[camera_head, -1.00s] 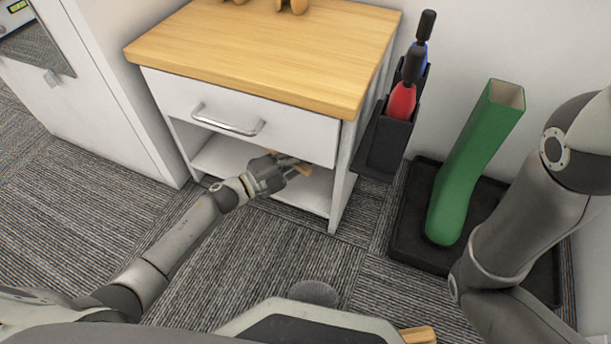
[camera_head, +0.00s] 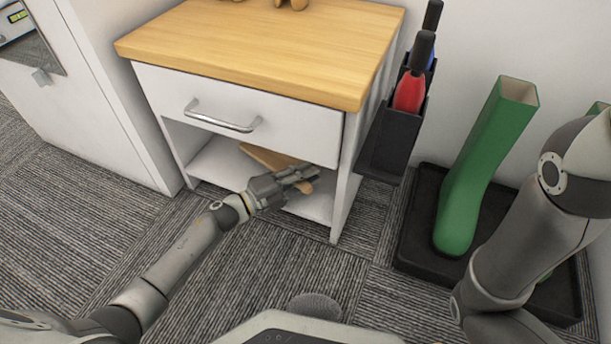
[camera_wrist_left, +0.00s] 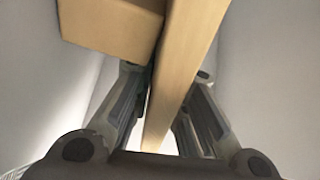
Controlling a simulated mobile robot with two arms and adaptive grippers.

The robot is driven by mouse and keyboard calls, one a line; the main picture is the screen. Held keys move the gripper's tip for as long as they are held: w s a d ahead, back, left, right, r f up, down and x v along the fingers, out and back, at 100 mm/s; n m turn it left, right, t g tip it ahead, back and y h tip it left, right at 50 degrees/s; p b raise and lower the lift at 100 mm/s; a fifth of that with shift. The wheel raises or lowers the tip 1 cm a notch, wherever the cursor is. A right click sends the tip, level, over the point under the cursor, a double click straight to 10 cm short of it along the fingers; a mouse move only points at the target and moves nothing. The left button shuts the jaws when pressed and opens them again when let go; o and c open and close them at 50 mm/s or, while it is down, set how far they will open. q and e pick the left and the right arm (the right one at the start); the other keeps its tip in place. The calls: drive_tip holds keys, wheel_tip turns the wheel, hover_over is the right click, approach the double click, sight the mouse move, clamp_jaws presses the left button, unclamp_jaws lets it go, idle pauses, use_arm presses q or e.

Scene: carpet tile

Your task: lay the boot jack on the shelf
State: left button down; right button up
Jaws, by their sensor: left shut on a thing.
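The boot jack (camera_head: 265,157) is a pale wooden board. My left gripper (camera_head: 303,180) is shut on it at the open front of the cabinet, below the drawer. Part of the board shows behind the fingers, inside the opening, and a short end shows at the fingertips. The left wrist view shows the wooden board (camera_wrist_left: 180,70) between the two fingers, with a thicker wooden block at its left. The white shelf (camera_head: 215,165) is the low compartment floor; whether the board touches it I cannot tell. My right gripper is out of view; only its arm shows at right.
The closed drawer (camera_head: 245,112) with a metal handle is just above the opening. A black holder (camera_head: 392,143) with red and blue handled items hangs on the cabinet's right side. A green boot (camera_head: 475,180) stands in a black tray (camera_head: 412,235). Carpet in front is clear.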

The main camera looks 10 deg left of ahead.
use_arm(q)
drive_tip(key=c, duration=1.5)
unclamp_jaws()
drive_tip(key=shift+o, duration=0.2)
drive_tip(key=shift+a, duration=0.1)
drive_tip(key=shift+s+a, duration=0.2)
drive_tip(key=shift+s, duration=0.05)
drive_tip(key=p+v, duration=0.5)
drive_tip(key=v, duration=0.6)
drive_tip(key=shift+s+a, duration=0.1)
drive_tip(key=shift+a, duration=0.05)
